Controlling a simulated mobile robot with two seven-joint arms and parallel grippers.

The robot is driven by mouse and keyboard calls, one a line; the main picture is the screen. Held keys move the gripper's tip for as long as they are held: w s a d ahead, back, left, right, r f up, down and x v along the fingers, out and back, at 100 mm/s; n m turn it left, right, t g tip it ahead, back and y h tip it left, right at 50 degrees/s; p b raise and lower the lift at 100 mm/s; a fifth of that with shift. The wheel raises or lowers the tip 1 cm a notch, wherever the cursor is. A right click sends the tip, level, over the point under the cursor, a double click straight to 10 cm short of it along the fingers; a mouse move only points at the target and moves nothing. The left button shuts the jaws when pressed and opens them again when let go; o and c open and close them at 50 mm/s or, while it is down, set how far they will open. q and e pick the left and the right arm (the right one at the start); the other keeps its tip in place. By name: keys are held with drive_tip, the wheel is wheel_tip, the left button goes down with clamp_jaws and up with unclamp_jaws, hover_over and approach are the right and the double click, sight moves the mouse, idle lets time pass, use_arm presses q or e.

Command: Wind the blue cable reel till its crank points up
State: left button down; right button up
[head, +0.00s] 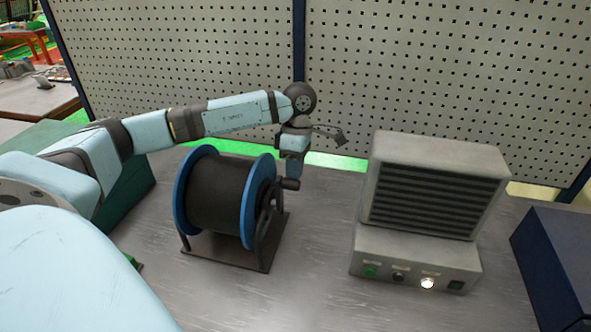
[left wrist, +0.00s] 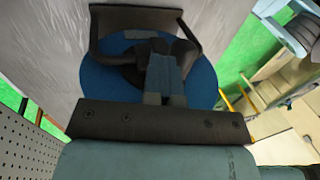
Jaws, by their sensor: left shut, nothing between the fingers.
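The blue cable reel (head: 180,195) stands on the bench left of centre, with dark cable wound between two blue flanges on a dark stand. Its crank handle (head: 290,184) sticks out on the right side, near the upper part of the flange. My left gripper (head: 292,172) points down right at the handle, shut and empty; whether it touches the handle I cannot tell. In the left wrist view the shut fingers (left wrist: 163,62) lie in front of the reel's blue flange (left wrist: 100,83) and hide part of the hub and crank. My right gripper is not in view.
A grey vented box (head: 431,250) with buttons and a lit white lamp stands right of the reel. A dark blue box (head: 560,262) sits at the right edge. A perforated panel (head: 420,60) rises behind the bench. The bench between reel and grey box is clear.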

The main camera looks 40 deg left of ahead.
use_arm(q)
drive_tip(key=shift+s+d+f, duration=0.1)
drive_tip(key=shift+s+d, duration=0.1)
drive_tip(key=shift+s, duration=0.2)
